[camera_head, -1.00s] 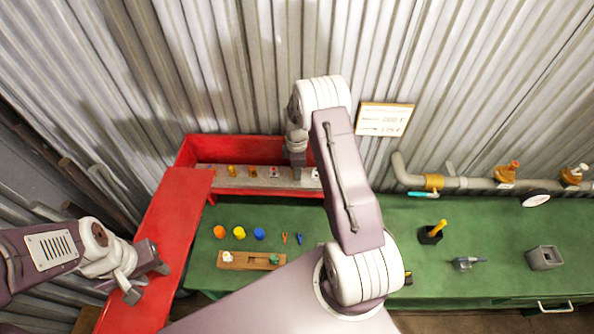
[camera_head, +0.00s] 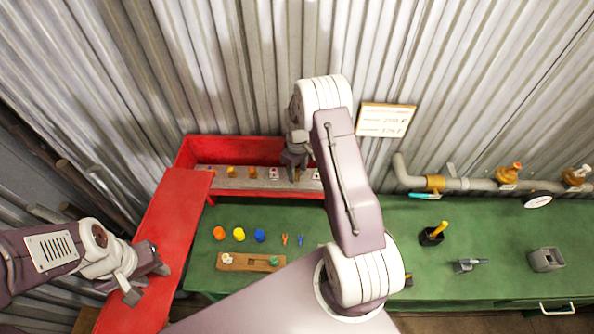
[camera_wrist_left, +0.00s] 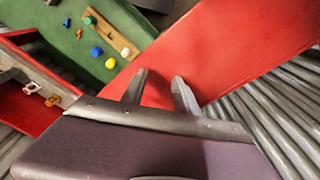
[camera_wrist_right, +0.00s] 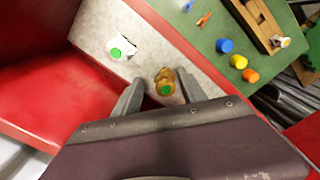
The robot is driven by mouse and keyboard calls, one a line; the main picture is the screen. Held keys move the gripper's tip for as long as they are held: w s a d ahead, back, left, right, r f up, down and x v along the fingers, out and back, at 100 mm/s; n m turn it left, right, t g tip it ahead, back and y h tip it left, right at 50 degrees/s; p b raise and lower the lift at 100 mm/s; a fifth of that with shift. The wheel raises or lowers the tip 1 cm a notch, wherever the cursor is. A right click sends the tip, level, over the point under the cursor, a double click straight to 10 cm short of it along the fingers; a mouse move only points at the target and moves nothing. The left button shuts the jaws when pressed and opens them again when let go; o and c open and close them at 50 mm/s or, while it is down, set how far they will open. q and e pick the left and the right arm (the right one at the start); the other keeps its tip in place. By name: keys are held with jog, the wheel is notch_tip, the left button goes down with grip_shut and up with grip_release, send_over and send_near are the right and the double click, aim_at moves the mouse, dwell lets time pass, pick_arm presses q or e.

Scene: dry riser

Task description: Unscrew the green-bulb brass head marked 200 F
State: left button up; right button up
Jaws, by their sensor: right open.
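In the head view my right gripper (camera_head: 293,172) reaches down at the shelf and hides that head. A white head with a green bulb (camera_wrist_right: 121,47) stands beside it. My left gripper (camera_wrist_left: 160,88) is open and empty over the red lid; it also shows in the head view (camera_head: 148,280).
The red cabinet (camera_head: 240,147) holds the pale shelf (camera_head: 225,182) with several heads. The green bench (camera_head: 350,220) carries coloured caps, a wooden block (camera_head: 240,262), a black cup (camera_head: 432,236) and a grey box (camera_head: 546,259). A pipe (camera_head: 475,184) runs along the wall behind.

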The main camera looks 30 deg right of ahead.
pick_arm(q)
jog(key=shift+f, duration=0.1)
pick_arm(e)
jog(key=m, duration=0.5)
jog(key=shift+s+a, duration=0.15)
jog(key=shift+s, duration=0.05)
jog(key=m, duration=0.3)
jog(key=c, duration=0.8)
pick_arm(q)
jog(key=shift+a, duration=0.2)
pick_arm(e)
jog(key=shift+a, duration=0.15)
grip_shut()
pick_arm(q)
jog(key=shift+w+a+f, duration=0.1)
pick_arm(e)
jog(key=shift+a, duration=0.1)
jog(key=n, duration=0.3)
jog(key=shift+d, duration=0.2)
jog(key=n, duration=0.2)
jog(key=shift+r+n, duration=0.1)
jog(key=shift+n, duration=0.2)
